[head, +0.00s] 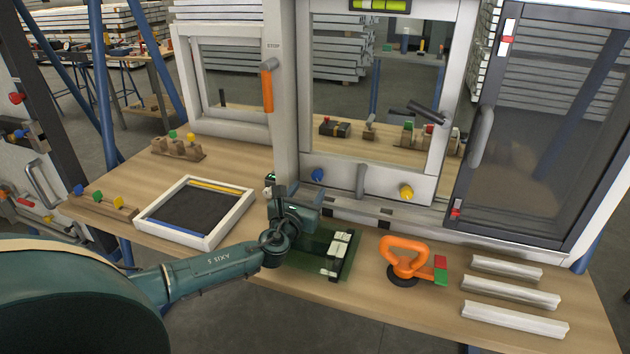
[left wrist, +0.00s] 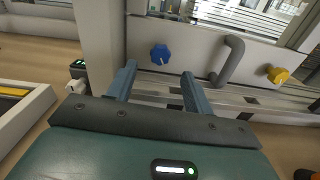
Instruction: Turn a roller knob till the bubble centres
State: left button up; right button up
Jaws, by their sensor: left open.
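The blue knob (head: 318,175) is on the left of the white frame's lower rail, and the yellow knob (head: 406,191) is on its right. The green level vial (head: 380,4) is at the top edge of the head view, partly cut off; I cannot tell where its bubble sits. My left gripper (head: 283,192) is open and empty in front of the lower rail. In the left wrist view its two fingers (left wrist: 158,76) point at the rail, with the blue knob (left wrist: 160,53) beyond and between them, apart from both. The yellow knob (left wrist: 277,74) is farther right. My right gripper is not in view.
A grey handle (head: 361,180) stands out between the knobs. A shallow framed tray (head: 210,238) lies left of my gripper. An orange suction lifter (head: 403,258) and white profiles (head: 515,318) lie on the bench to the right. A dark glazed door (head: 540,130) stands at right.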

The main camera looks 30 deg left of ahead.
aim_at(316, 178)
pick_arm(q)
jog(key=x, duration=0.4)
jog(key=shift+w+b, duration=0.25)
jog(key=shift+b, duration=0.05)
jog(key=shift+w+a, duration=0.2)
jog(key=shift+w, duration=0.5)
jog(key=c, duration=1)
jog(key=shift+o, duration=0.2)
